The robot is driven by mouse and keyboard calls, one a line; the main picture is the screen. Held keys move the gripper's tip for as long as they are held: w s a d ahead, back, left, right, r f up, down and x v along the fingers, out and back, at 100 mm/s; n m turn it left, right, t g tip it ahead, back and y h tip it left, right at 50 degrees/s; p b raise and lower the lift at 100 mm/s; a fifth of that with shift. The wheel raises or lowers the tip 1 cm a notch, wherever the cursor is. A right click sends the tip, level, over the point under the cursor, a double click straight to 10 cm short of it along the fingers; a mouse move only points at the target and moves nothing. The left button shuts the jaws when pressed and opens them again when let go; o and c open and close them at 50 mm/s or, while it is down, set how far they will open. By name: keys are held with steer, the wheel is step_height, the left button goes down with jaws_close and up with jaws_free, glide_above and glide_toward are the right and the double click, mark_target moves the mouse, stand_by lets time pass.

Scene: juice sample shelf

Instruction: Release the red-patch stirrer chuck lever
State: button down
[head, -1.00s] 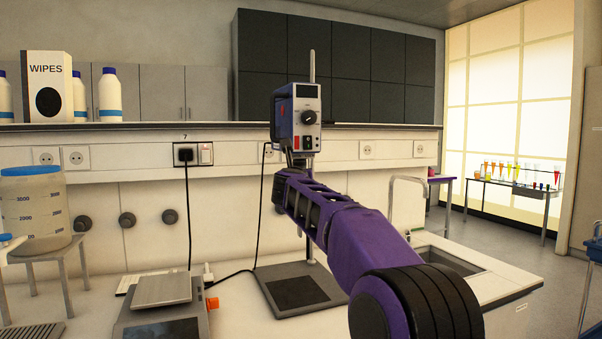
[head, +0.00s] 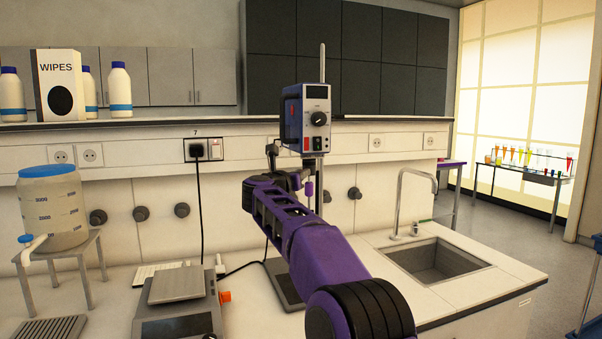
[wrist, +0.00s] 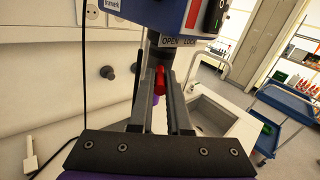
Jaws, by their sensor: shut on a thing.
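The stirrer (head: 306,118) is a blue and grey motor head on a tall rod, with a black knob and a red patch (head: 307,144) on its front. In the wrist view its underside shows at the top, with an "OPEN LOCK" label (wrist: 178,41). Just below the label is the red chuck lever (wrist: 159,80). My gripper (wrist: 160,62) is shut on this lever, with a grey finger on each side. In the head view my gripper (head: 273,152) is below and left of the motor head. The lever is not clearly visible there.
A balance (head: 176,300) stands on the bench at front left, near a large bottle (head: 52,215) on a stand. The sink (head: 437,262) is to the right. A black cord (head: 200,205) hangs from the wall socket. A blue cart (wrist: 290,110) stands at right.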

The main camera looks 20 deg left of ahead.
steer(key=c, duration=0.9)
jaws_free()
steer(key=shift+o, duration=0.2)
steer(key=shift+s+f+b, duration=0.1)
steer(key=shift+s+b, duration=0.6)
steer(key=s+b, duration=0.4)
steer(key=s, duration=1.2)
steer(key=shift+a, duration=0.3)
steer(key=shift+r, duration=0.2)
